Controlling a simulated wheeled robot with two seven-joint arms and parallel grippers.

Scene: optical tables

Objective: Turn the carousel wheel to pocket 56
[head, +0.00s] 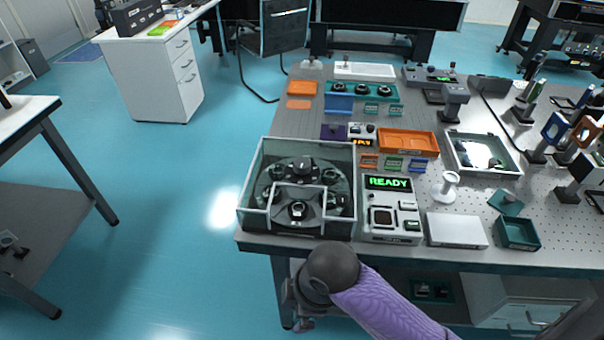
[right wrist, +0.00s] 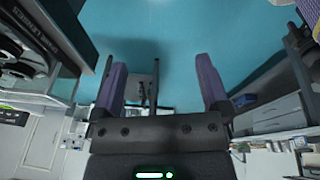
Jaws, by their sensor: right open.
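The carousel wheel (head: 284,170) is dark and round, with several pockets around a central hub. It sits in a clear-walled housing (head: 247,190) with a dark front at the near left corner of the table. Pocket numbers are too small to read. The control box (head: 377,238) beside it has a green READY display (head: 388,183). My right arm's purple link comes in at the bottom of the head view and ends below the table's front edge, in front of the housing. In the right wrist view, my right gripper (right wrist: 160,72) has its two purple fingers wide apart, with nothing between them. My left gripper is not in view.
Right of the control box are a white box (head: 456,230), a white spool-like stand (head: 447,187) and a green open bin (head: 517,233). An orange tray (head: 408,142) lies behind. The floor left of the table is clear.

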